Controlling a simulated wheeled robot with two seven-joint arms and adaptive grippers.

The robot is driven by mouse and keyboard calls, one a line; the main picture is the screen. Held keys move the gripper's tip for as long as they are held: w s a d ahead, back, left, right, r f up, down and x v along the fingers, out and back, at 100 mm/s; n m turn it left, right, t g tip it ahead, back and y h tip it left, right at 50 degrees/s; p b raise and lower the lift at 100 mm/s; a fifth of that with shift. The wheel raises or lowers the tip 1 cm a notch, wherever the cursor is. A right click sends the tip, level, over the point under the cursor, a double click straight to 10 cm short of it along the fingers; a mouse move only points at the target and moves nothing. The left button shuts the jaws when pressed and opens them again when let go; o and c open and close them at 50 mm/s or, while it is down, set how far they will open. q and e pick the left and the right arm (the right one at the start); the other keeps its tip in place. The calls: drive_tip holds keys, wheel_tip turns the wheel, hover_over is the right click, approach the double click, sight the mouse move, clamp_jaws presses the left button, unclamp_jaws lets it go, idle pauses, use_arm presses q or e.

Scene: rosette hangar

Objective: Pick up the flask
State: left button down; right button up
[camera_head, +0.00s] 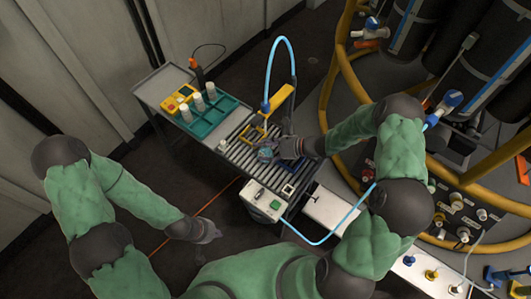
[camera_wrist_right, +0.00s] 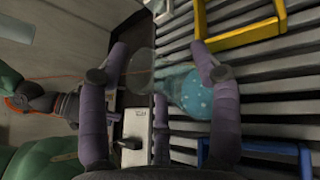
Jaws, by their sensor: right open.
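The flask (camera_head: 265,153) is a clear round vessel with pale blue contents on the slatted rollers of the cart. In the right wrist view the flask (camera_wrist_right: 190,94) shows its blue speckled body, with a clear part reaching left between the fingers. My right gripper (camera_head: 288,148) is open right beside it; in the wrist view the right gripper (camera_wrist_right: 160,52) has its fingers spread, the right finger partly covering the flask. I cannot tell whether they touch. My left gripper (camera_head: 209,232) hangs low at the left, away from the cart; its jaws are too small to read.
A yellow frame (camera_wrist_right: 242,36) and a blue frame (camera_wrist_right: 300,152) stand on the rollers near the flask. A teal rack (camera_head: 207,118) with white cylinders is behind. A white box (camera_head: 264,201) sits at the cart's front. Yellow railing (camera_head: 335,75) bounds the right side.

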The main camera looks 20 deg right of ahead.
drive_tip(key=c, duration=1)
drive_tip(key=shift+s, duration=0.1)
drive_tip(key=shift+f, duration=0.1)
